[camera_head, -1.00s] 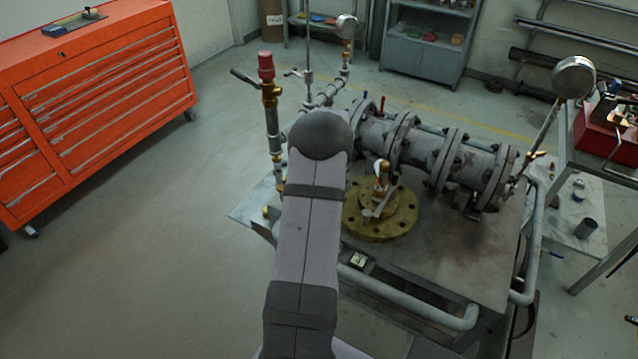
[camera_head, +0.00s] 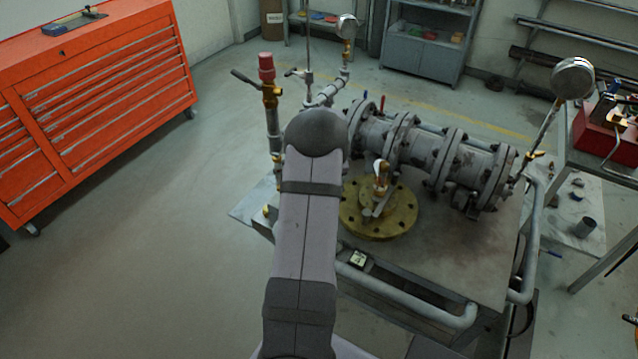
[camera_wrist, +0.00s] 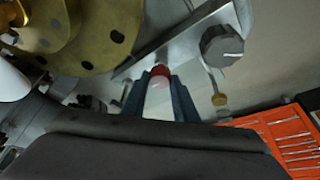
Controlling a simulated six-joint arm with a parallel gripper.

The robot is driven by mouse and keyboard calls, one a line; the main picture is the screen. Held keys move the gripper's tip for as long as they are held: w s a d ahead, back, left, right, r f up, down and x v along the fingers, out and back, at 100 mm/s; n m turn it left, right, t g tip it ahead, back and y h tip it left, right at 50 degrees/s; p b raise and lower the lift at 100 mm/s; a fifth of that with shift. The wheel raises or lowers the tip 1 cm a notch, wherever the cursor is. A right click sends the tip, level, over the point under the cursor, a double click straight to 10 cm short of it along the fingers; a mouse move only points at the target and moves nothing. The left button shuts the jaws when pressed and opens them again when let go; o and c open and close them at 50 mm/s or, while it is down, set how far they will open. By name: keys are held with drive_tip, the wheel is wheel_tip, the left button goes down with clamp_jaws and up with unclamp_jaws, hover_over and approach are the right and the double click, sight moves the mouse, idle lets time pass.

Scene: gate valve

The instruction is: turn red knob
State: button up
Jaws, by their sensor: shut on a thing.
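In the wrist view, a small round red knob (camera_wrist: 160,71) with a pale, rounded part in front of it sits between the two blue-grey fingers of my gripper (camera_wrist: 160,98). The fingers are shut on it from both sides. In the head view my arm hides the gripper and this knob. A red cap (camera_head: 266,68) tops the vertical pipe left of my arm, and nothing holds it. I cannot tell its link to the gripped knob.
A brass flange (camera_head: 404,216) with a small valve lies on the steel table (camera_head: 465,245), right of my arm. The flanged grey pipe (camera_head: 423,150) runs behind it. A rail (camera_head: 410,303) lines the front edge. An orange cabinet (camera_head: 110,110) stands left, with clear floor between.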

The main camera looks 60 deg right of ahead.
drive_tip(key=o, duration=1.1)
drive_tip(key=shift+c, duration=0.2)
drive_tip(key=shift+r, duration=0.1)
drive_tip(key=b+v, duration=0.2)
drive_tip(key=v, duration=0.5)
drive_tip(key=shift+s+a, duration=0.1)
